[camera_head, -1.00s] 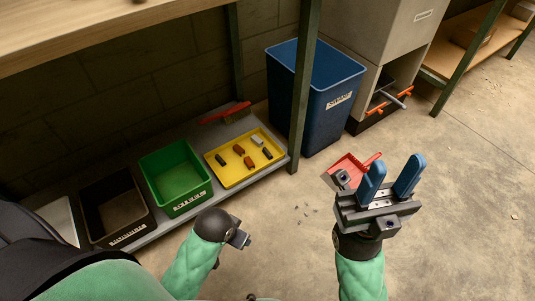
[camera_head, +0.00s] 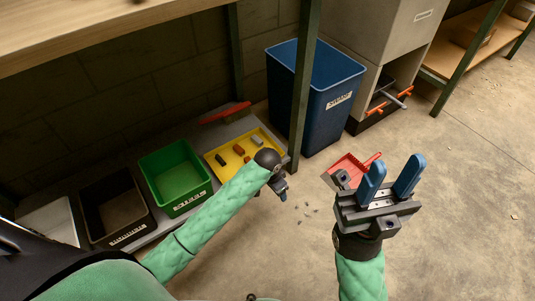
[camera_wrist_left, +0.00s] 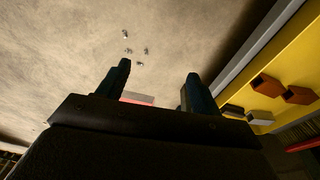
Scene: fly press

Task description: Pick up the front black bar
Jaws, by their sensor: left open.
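The yellow tray (camera_head: 213,167) holds several small bars. The front black bar is hidden behind my left arm in the head view. In the left wrist view a dark bar (camera_wrist_left: 233,110), partly covered by a finger, lies in the tray near a grey bar (camera_wrist_left: 260,117). Another black bar (camera_head: 220,159) lies at the tray's left. My left gripper (camera_head: 281,190) is open and empty, in front of the tray's right front corner; its two fingers (camera_wrist_left: 158,75) show apart over the floor. My right gripper (camera_head: 390,178) is open and empty, fingers up, at the right.
Two reddish bars (camera_wrist_left: 265,85) (camera_wrist_left: 298,95) share the tray. A green bin (camera_head: 175,178) and a black bin (camera_head: 115,208) stand left of it on the low shelf. A green post (camera_head: 304,90) and blue bin (camera_head: 325,100) stand close by. A red dustpan (camera_head: 350,167) lies on the floor.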

